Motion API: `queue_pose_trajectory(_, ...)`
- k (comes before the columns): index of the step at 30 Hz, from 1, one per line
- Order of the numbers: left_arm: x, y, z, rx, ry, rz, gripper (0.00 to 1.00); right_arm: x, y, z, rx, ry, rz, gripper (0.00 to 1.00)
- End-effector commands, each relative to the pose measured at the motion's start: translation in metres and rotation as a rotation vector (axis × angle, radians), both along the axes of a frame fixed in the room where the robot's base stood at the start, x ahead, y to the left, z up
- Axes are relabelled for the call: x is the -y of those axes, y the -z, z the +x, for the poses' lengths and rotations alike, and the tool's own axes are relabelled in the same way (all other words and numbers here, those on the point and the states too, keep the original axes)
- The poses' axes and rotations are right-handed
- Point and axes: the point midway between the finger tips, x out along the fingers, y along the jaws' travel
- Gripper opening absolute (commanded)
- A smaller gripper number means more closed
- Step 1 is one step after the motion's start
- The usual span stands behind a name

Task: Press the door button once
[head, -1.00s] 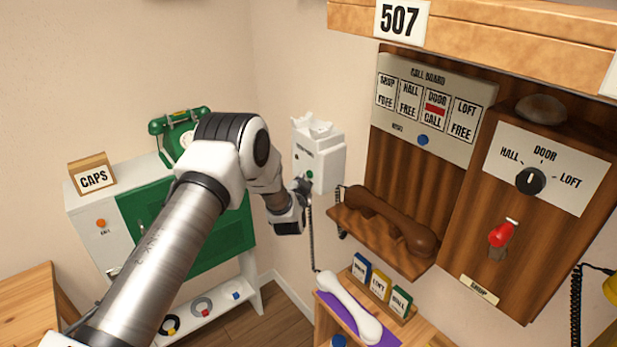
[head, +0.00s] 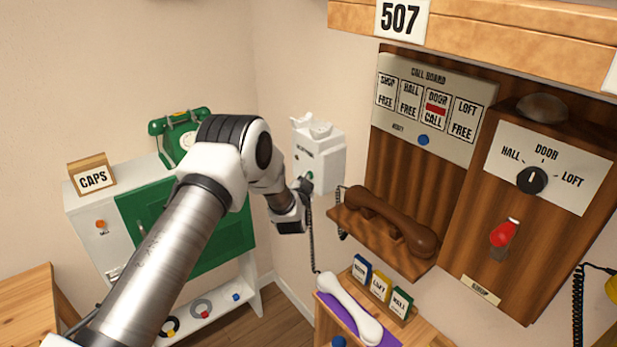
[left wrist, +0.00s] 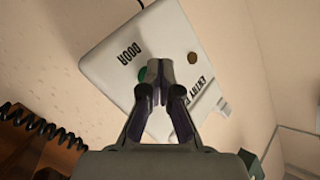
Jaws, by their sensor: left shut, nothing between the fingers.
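The white entry phone box (head: 330,165) is on the wall near the corner, with an empty cradle on top. Its green door button (head: 309,175) shows low on the front. In the left wrist view the box (left wrist: 115,72) carries the word DOOR, and the green button (left wrist: 142,75) is partly hidden behind the fingertips. My left gripper (head: 304,187) is shut and empty, its tips right at the button; it also shows in the left wrist view (left wrist: 158,68). I cannot tell whether the tips touch the button. My right gripper is not in view.
A call board (head: 430,105) shows a red mark under DOOR. A brown handset (head: 392,222) lies on a wooden shelf right of my gripper. A white handset (head: 350,308) lies below. A green phone (head: 180,135) stands on a cabinet at left.

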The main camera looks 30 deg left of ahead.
Motion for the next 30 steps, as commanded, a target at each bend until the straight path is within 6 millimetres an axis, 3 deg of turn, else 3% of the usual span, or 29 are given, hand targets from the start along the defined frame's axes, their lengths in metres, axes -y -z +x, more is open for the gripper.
queue_pose_trajectory(30,-0.007,-0.001,-0.018,-0.001,-0.001,0.0,0.0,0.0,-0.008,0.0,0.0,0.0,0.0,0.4)
